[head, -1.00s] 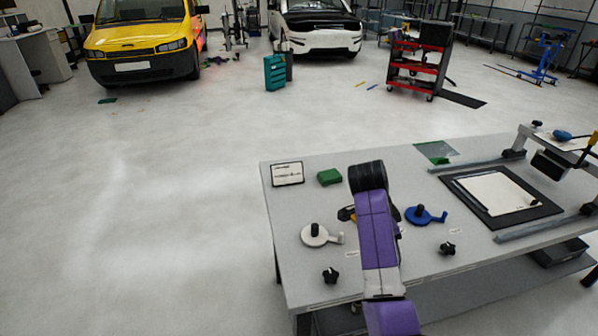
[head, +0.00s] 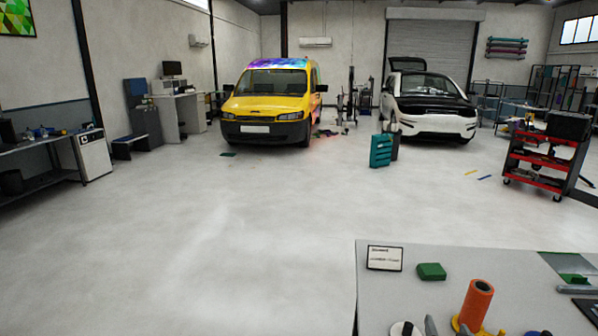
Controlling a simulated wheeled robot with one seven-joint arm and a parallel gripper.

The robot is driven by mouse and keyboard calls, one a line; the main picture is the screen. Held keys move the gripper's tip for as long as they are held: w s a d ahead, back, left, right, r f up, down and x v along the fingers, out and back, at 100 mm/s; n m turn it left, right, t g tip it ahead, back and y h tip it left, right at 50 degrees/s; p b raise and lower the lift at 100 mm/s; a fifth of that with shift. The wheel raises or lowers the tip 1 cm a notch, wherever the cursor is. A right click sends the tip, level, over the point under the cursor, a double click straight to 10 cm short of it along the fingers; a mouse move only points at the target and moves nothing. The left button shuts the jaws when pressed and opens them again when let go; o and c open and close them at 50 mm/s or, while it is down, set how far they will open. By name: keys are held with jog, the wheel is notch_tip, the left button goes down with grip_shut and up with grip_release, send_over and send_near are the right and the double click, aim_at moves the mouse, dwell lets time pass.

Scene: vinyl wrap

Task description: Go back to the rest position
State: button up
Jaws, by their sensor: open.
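My gripper and arm are out of view. The grey worktable (head: 500,262) shows only partly, at the lower right of the head view. An orange roll (head: 477,302) stands upright on it, with a yellow piece at its foot. A white round holder (head: 403,329) sits left of the roll, cut off by the lower edge. A small framed sign (head: 384,258) and a green block (head: 431,271) are near the table's far left corner.
A yellow van (head: 268,105), a white car (head: 431,105), a teal case (head: 380,150) and a red tool cart (head: 545,160) stand farther back. A workbench (head: 45,145) lines the left wall. The floor (head: 200,240) left of the table is open.

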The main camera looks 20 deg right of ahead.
jog(key=s+a+r+n+t+y+b, duration=0.1)
jog(key=s+a+n+t+y, duration=0.25)
jog(key=s+a, duration=0.55)
jog(key=s+a+r+n+t+y+b, duration=0.1)
jog(key=s+a+n+t+y, duration=0.4)
jog(key=a, duration=0.8)
jog(key=s+a+f+g+b, duration=0.1)
jog(key=s+a+g, duration=0.1)
jog(key=s, duration=0.6)
jog(key=s+a+f+g, duration=0.2)
jog(key=s+a+g, duration=0.1)
jog(key=s+a, duration=0.2)
jog(key=s, duration=0.2)
jog(key=shift+s+a+b, duration=0.3)
jog(key=shift+s+b, duration=0.05)
jog(key=shift+n+y, duration=0.25)
